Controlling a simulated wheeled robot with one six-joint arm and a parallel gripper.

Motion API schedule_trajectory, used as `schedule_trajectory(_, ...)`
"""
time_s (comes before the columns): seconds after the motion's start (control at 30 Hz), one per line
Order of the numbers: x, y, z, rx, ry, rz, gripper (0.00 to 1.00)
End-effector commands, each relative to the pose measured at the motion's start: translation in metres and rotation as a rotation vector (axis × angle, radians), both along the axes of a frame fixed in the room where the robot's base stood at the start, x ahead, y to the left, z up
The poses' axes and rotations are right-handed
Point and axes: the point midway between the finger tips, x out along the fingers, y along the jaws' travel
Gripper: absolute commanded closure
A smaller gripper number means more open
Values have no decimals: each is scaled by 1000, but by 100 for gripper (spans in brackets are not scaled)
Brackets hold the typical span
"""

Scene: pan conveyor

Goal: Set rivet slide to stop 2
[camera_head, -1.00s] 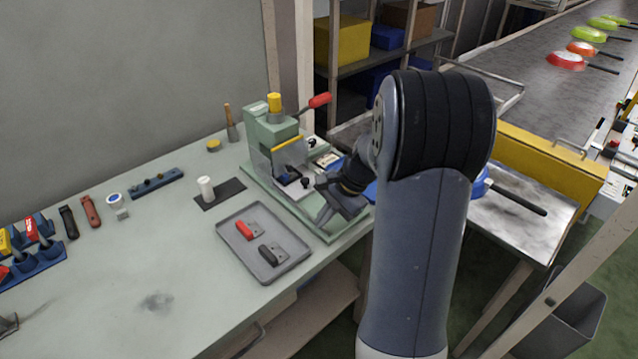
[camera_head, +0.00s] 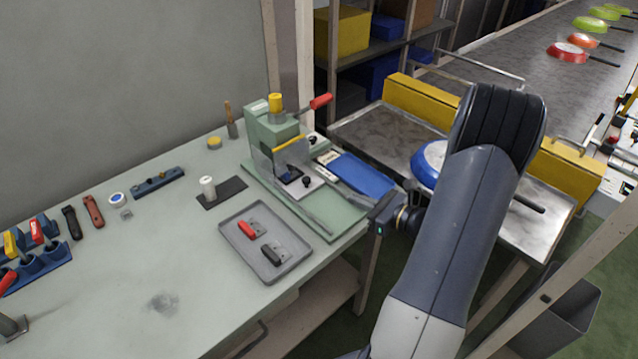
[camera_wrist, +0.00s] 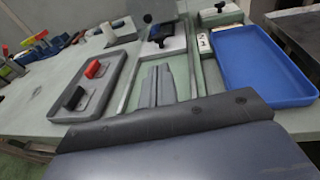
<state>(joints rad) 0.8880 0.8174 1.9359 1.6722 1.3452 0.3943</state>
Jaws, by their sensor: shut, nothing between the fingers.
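The green rivet press (camera_head: 272,130) stands at the back right of the bench, with a yellow cap and a red-handled lever. Its slide (camera_head: 303,187), a light plate with a black knob, sits at the press front by the clear guard. The slide also shows in the wrist view (camera_wrist: 162,48), with its knob upright. A small label block (camera_wrist: 203,43) lies beside the slide track; I cannot read which stop the slide is at. My gripper (camera_wrist: 158,70) is shut and empty, apart from the slide.
A blue tray (camera_head: 362,176) lies right of the slide track. A grey tray (camera_head: 233,245) with red and black handles lies in front. A blue pan (camera_head: 429,160) rests on the metal table beside my arm. The bench's front left is mostly clear.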

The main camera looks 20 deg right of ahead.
Motion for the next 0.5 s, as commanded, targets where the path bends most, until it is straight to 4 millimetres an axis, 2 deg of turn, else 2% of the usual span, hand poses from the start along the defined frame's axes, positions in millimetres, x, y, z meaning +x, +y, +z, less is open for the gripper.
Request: schedule_trajectory(0.5,83,48,-14,-2,0,7,100)
